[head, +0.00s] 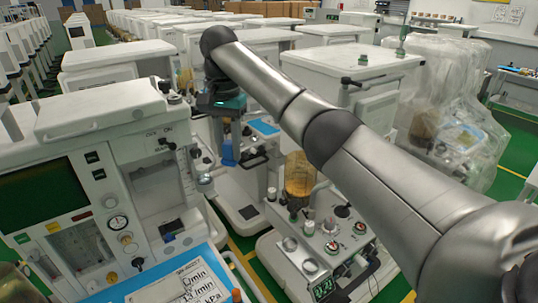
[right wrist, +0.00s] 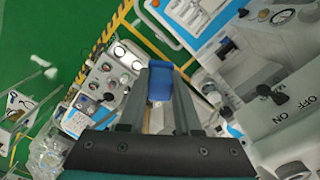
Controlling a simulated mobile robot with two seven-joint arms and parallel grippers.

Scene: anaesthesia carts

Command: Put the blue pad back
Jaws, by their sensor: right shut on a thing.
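The blue pad (right wrist: 160,80) is between the fingertips of my right gripper (right wrist: 161,92) in the right wrist view, and the gripper is shut on it. In the head view the right gripper (head: 234,145) points down, with the blue pad (head: 227,152) at its fingertips. The pad hangs in the air beside the front left anaesthesia cart (head: 120,130), to the right of its upper part. The fingers hide part of the pad. My left gripper is not in view.
A second cart with an amber canister (head: 299,175) and gauges stands right of the gripper. A blue-topped surface (head: 180,280) with printed papers is at the front. Many white carts fill the back. Green floor with yellow lines shows between carts.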

